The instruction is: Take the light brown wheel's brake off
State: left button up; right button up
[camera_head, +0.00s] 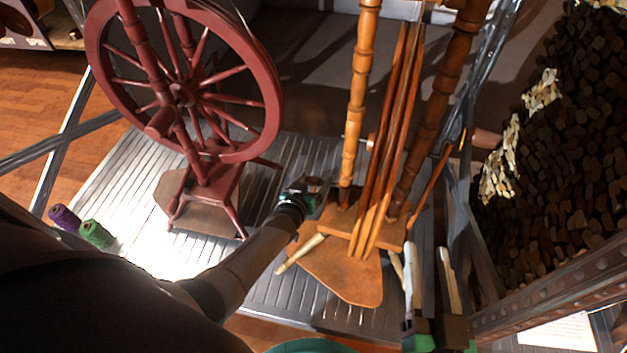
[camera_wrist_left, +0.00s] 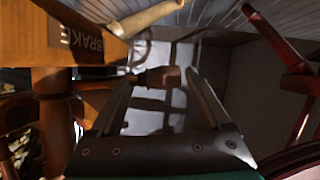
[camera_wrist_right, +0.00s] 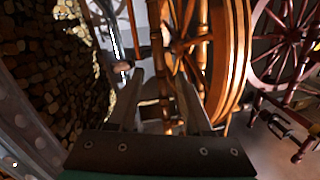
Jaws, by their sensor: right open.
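The light brown wheel (camera_head: 388,130) appears nearly edge-on between turned posts in the head view. Its rim and spokes show in the right wrist view (camera_wrist_right: 238,60). Its wooden base (camera_head: 340,275) carries a pale peg (camera_head: 300,253). In the left wrist view, a BRAKE label (camera_wrist_left: 78,40) is on an orange-brown wooden part beside a pale peg (camera_wrist_left: 150,17). My left gripper (camera_head: 318,186) is open, left of the wheel's post; a small brown piece (camera_wrist_left: 160,77) appears between its fingertips, whether touching I cannot tell. My right gripper (camera_head: 430,258) is open and empty-looking, right of the wheel's base.
A dark red spinning wheel (camera_head: 190,95) stands on the ribbed metal platform (camera_head: 130,165) at left. Purple (camera_head: 64,218) and green (camera_head: 97,234) yarn spools are at the platform's left. Metal beams and a stacked-log wall (camera_head: 565,150) bound the right side.

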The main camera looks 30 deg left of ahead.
pick_arm(q)
grip_shut()
dwell(0.4)
